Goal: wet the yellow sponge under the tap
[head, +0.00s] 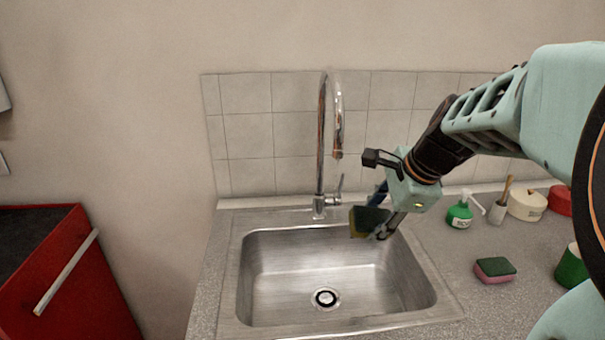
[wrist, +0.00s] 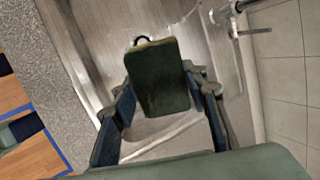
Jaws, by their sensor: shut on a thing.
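The yellow sponge (head: 357,224) has a dark green scouring side (head: 373,218). My gripper (head: 387,216) is shut on it and holds it above the right back part of the sink, clear of the basin floor. In the wrist view the sponge (wrist: 158,78) shows its dark green face between the two fingers of my gripper (wrist: 160,95). The tap (head: 321,150) is a tall chrome gooseneck behind the sink; its spout end (head: 338,153) is higher than the sponge and to its left. I see no water coming from it. The tap's lever (head: 340,185) is on its right side.
The steel sink (head: 235,290) is empty, with a drain (head: 325,298). On the right counter are a pink and green sponge (head: 494,270), a green soap bottle (head: 460,213), a cup with a brush (head: 497,213) and a green container (head: 571,270). A tiled wall (head: 245,130) stands behind.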

